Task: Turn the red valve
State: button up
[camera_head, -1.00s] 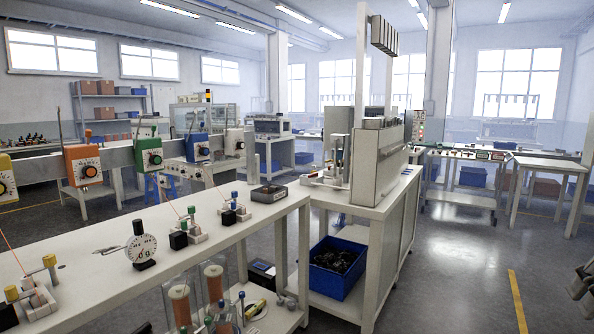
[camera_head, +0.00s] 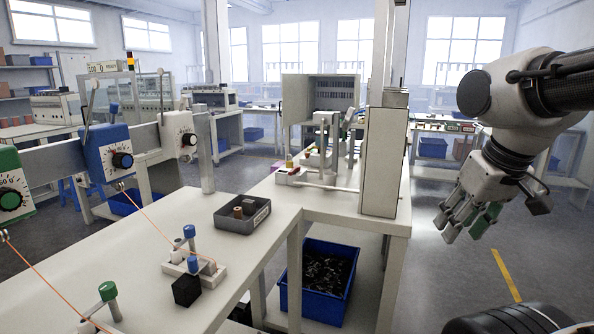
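No part that I can clearly identify as a red valve shows in the camera_head view. A small red and yellow spot is on a fixture (camera_head: 290,170) on the far bench section, too small to make out. My gripper (camera_head: 463,224) hangs at the right over the floor, pointing down and left. Its fingers look spread apart, with a green patch on the right one, and I see nothing clearly held. It is well apart from the benches and touches nothing.
A white bench (camera_head: 130,245) bears clamp fixtures and a grey tray (camera_head: 228,220). A blue dial box (camera_head: 108,153) and a green one (camera_head: 12,188) sit on a rail. A blue bin (camera_head: 318,300) stands beneath the bench. Floor at right is open.

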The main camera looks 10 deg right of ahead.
aim_at(295, 168)
jog(key=i+u, duration=0.1)
jog(key=u, duration=0.4)
jog(key=i+l+u, duration=0.1)
jog(key=l+u, duration=0.35)
jog(key=i+l+u, duration=0.1)
jog(key=l+u, duration=0.25)
jog(key=u, duration=0.15)
jog(key=l+u, duration=0.15)
jog(key=l, duration=0.8)
jog(key=k+l+u, duration=0.15)
jog(key=l, duration=0.85)
jog(key=i, duration=0.05)
